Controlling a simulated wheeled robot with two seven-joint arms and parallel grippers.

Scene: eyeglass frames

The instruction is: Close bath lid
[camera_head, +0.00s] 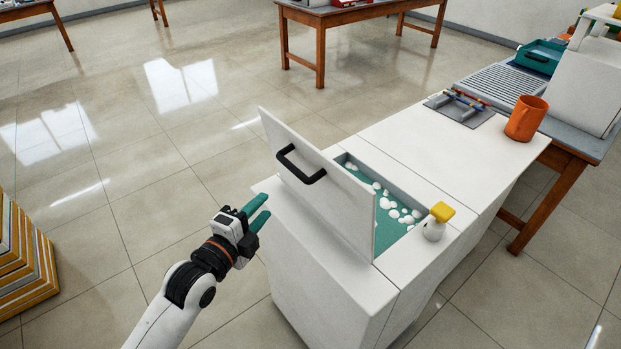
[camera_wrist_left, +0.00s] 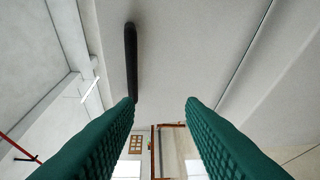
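The bath lid (camera_head: 335,202) is a white panel standing open, tilted up along the left side of the bath, with a black handle (camera_head: 300,164) on its outer face. The bath (camera_head: 398,238) is a teal basin with white foam lumps, set in a white cabinet. My left gripper (camera_head: 258,213) is open and empty, left of the lid and apart from it, lower than the handle. In the left wrist view its two teal fingers (camera_wrist_left: 161,102) are spread, and the handle (camera_wrist_left: 130,58) shows beyond the left finger. My right gripper is not in view.
A white spray bottle with yellow top (camera_head: 437,221) stands at the bath's right edge. An orange mug (camera_head: 526,118) and a grey rack (camera_head: 460,107) are on the far counter. The floor left of the cabinet is clear; stacked boards (camera_head: 22,262) lie far left.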

